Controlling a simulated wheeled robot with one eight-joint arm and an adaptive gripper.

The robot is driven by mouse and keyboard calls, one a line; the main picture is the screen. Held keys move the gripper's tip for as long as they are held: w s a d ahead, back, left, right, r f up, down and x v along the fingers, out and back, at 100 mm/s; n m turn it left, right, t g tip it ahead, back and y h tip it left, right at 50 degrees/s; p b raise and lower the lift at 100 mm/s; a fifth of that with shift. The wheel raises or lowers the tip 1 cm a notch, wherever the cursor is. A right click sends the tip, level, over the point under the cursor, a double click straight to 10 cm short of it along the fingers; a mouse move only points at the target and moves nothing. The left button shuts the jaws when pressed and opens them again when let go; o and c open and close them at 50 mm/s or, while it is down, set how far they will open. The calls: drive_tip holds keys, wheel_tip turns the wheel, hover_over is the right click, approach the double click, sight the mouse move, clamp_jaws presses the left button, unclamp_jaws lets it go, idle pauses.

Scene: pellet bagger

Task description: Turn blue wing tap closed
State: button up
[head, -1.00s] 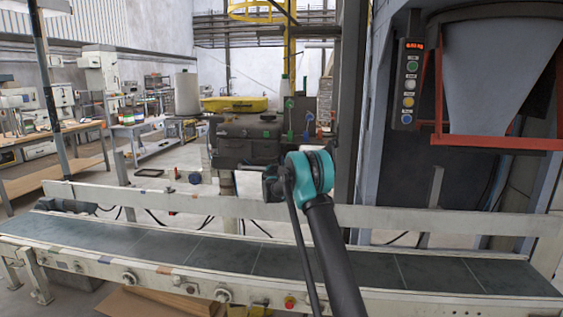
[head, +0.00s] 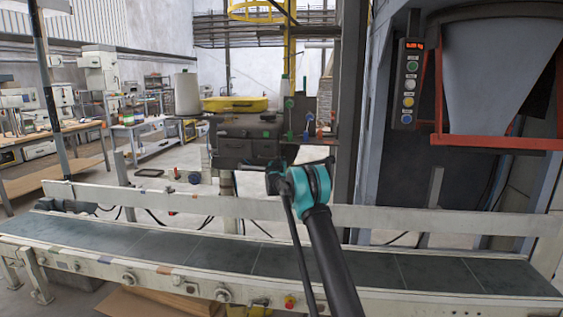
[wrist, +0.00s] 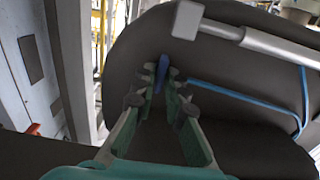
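The blue wing tap (wrist: 162,73) shows in the wrist view as a narrow upright blue piece against a dark rounded body. My gripper (wrist: 160,76) has its two green-sided fingers apart, one on each side of the blue piece near the tips. The gap around it is small, and I cannot tell whether either finger touches it. In the head view my teal arm joint stands in front of the dark machine (head: 245,140); the gripper's fingers are not visible there. Small blue and green fittings (head: 290,133) show on that machine, too small to tell apart.
A conveyor (head: 180,243) with a pale side rail (head: 400,217) runs across the front. A button panel (head: 409,85) and red-framed hopper (head: 500,75) stand at right. In the wrist view a grey bar (wrist: 240,38) and a thin blue line (wrist: 240,95) lie right of the fingers.

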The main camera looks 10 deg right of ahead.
clamp_jaws()
drive_tip(key=shift+m, duration=0.3)
drive_tip(key=shift+s+d+f+m, duration=0.1)
drive_tip(key=shift+f+m, duration=0.05)
drive_tip(key=shift+m, duration=4.2)
drive_tip(key=shift+d+f+m, duration=0.1)
drive_tip(key=shift+m, duration=4.25)
